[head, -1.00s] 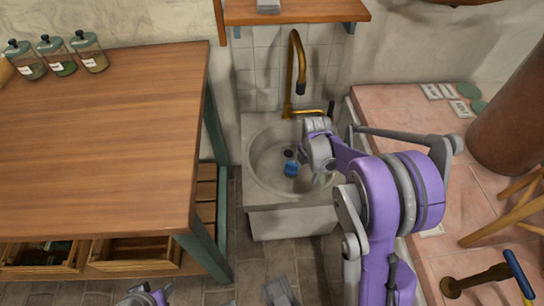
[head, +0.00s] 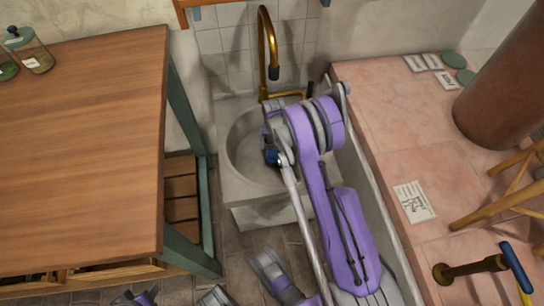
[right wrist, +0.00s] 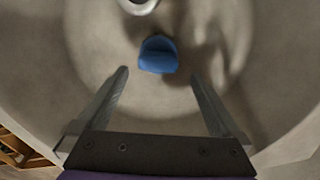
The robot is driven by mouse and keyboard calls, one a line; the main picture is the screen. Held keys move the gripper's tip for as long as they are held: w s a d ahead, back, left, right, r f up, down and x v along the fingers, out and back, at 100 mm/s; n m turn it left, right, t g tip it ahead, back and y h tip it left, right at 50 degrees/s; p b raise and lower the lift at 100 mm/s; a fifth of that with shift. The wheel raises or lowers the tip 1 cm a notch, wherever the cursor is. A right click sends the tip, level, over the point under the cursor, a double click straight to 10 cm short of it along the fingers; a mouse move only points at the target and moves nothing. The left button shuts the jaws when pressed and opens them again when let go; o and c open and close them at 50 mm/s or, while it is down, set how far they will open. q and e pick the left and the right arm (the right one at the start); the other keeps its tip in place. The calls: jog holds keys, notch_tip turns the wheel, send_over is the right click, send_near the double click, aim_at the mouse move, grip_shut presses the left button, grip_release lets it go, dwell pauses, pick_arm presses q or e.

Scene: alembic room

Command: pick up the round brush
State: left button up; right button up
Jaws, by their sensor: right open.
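The round brush shows as a blue piece (right wrist: 158,54) on the bowl of the stone sink (right wrist: 85,30) in the right wrist view. In the head view a small dark blue patch (head: 272,157) shows in the sink (head: 236,150), partly hidden by my right arm. My right gripper (right wrist: 160,74) is open. Its two fingers stand to the left and right, with the blue piece centred just beyond their tips and nothing held between them. In the head view its fingers are hidden behind my own arm. My left gripper cannot be made out.
A brass tap (head: 268,45) rises behind the sink. A wooden table (head: 85,150) stands to the left, and a pink tiled counter (head: 390,140) with papers and a brown column (head: 505,95) to the right. A pale round fitting (right wrist: 138,4) lies beyond the brush.

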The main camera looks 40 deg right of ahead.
aim_at(273, 151)
jog(key=f, duration=0.2)
jog(key=f+b, duration=0.1)
jog(key=f, duration=0.2)
jog(key=shift+w+f+b, duration=0.25)
jog(key=shift+f+b, duration=0.05)
jog(key=shift+b, duration=0.1)
jog(key=shift+r, duration=0.1)
jog(key=c, duration=1.4)
